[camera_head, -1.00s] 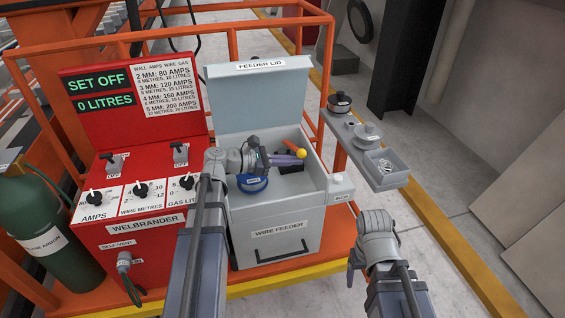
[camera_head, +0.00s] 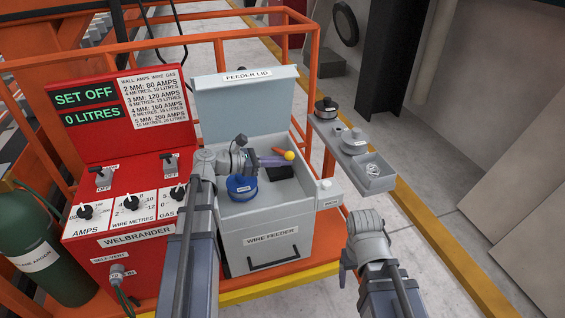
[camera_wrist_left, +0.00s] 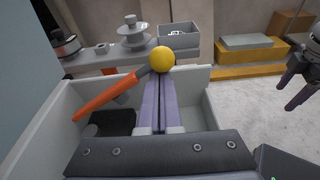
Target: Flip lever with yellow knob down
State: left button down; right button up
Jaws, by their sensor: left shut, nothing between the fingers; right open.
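The yellow knob (camera_head: 289,155) is a ball above the right part of the open wire feeder box (camera_head: 268,238). It also shows in the left wrist view (camera_wrist_left: 162,59). An orange lever arm (camera_wrist_left: 105,95) slants up from the box interior, its grey end close to the knob. My left gripper (camera_head: 282,160) is over the box, its purple fingers shut and empty. In the left wrist view their tips (camera_wrist_left: 164,82) are just below the knob; I cannot tell if they touch. My right gripper (camera_head: 349,276) is open and empty, right of the box.
The feeder lid (camera_head: 245,105) stands open behind. A blue spool (camera_head: 241,189) lies in the box. A grey side shelf (camera_head: 330,142) holds spools and a bin (camera_head: 375,184). The red welder panel (camera_head: 122,130) stands left, beside a green cylinder (camera_head: 45,250).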

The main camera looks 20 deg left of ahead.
pick_arm(q)
jog(key=w+a+r+n+g+h+p, duration=0.1)
jog(key=w+a+r+n+p, duration=0.2)
jog(key=w+r+p, duration=0.2)
jog(key=shift+w+a+r+n+p, duration=0.25)
jog(key=shift+r+p, duration=0.55)
jog(key=shift+r, duration=0.45)
pick_arm(e)
notch_tip(320, 180, up, 7)
pick_arm(q)
jog(key=shift+a+r, duration=0.1)
jog(key=shift+a, duration=0.05)
pick_arm(e)
jog(key=shift+r, duration=0.15)
